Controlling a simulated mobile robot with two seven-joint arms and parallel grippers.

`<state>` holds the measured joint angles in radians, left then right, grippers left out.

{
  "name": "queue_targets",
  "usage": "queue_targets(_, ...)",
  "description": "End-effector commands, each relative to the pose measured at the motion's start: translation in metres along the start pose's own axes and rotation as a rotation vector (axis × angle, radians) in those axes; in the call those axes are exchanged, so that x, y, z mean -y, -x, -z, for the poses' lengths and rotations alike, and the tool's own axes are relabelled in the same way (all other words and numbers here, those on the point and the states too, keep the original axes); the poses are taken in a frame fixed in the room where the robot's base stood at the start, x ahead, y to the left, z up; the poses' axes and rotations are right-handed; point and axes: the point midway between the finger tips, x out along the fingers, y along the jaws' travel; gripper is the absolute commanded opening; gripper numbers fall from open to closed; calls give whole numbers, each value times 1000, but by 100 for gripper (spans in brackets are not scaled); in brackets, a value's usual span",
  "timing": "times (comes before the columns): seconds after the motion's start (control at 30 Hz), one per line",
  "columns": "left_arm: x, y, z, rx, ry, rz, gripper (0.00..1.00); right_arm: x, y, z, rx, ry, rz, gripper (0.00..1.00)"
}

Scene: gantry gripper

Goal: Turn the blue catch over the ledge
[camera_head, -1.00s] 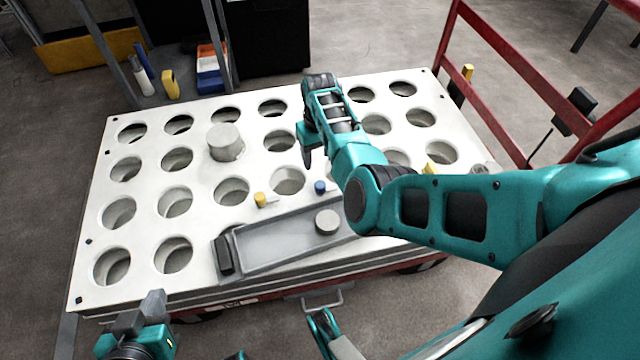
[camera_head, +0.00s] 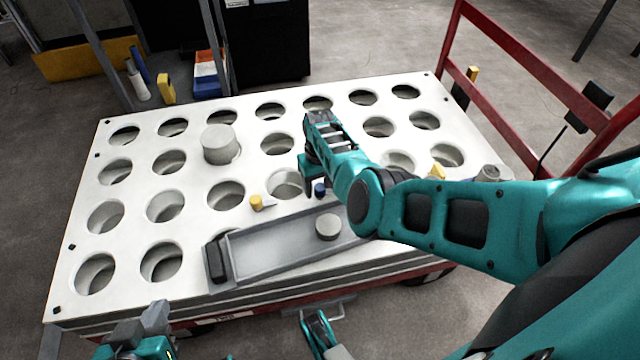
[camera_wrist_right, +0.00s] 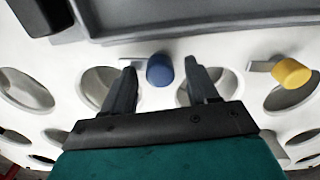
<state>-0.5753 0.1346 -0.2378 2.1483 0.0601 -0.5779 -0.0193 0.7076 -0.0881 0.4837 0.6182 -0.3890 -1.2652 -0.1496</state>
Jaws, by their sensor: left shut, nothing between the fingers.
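The blue catch (camera_head: 319,190) is a small round blue knob on the white holed plate, beside the far edge of the grey tray (camera_head: 270,252). In the right wrist view the blue catch (camera_wrist_right: 160,70) shows between the two dark fingertips, with a pale strip to its left. My right gripper (camera_wrist_right: 162,82) is open, one finger on each side of the knob, with gaps visible. In the head view my right gripper (camera_head: 313,178) partly hides the catch. My left gripper (camera_head: 142,322) is shut and empty at the lower left, off the plate's near edge.
A yellow knob (camera_head: 256,202) with a pale strip stands left of the blue one. A grey disc (camera_head: 328,226) lies in the tray, and a grey cylinder (camera_head: 220,144) stands on the plate (camera_head: 135,192). Red rails (camera_head: 530,75) stand at the right.

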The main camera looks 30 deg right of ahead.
Motion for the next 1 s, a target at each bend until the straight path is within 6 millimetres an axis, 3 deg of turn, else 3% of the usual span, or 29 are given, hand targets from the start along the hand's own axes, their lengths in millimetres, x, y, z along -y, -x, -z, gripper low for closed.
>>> queue_targets(0.07, 1, 0, 1, -2, -1, 1, 0, 0, 0, 0, 0, 0, 0, 51)
queue_targets(0.57, 4, 0, 1, -4, -5, 8, 0, 0, 0, 0, 0, 0, -1, 4)
queue_targets(1.0, 4, 1, 2, -2, -5, 8, 0, 0, 0, 0, 1, -105, -1, 3)
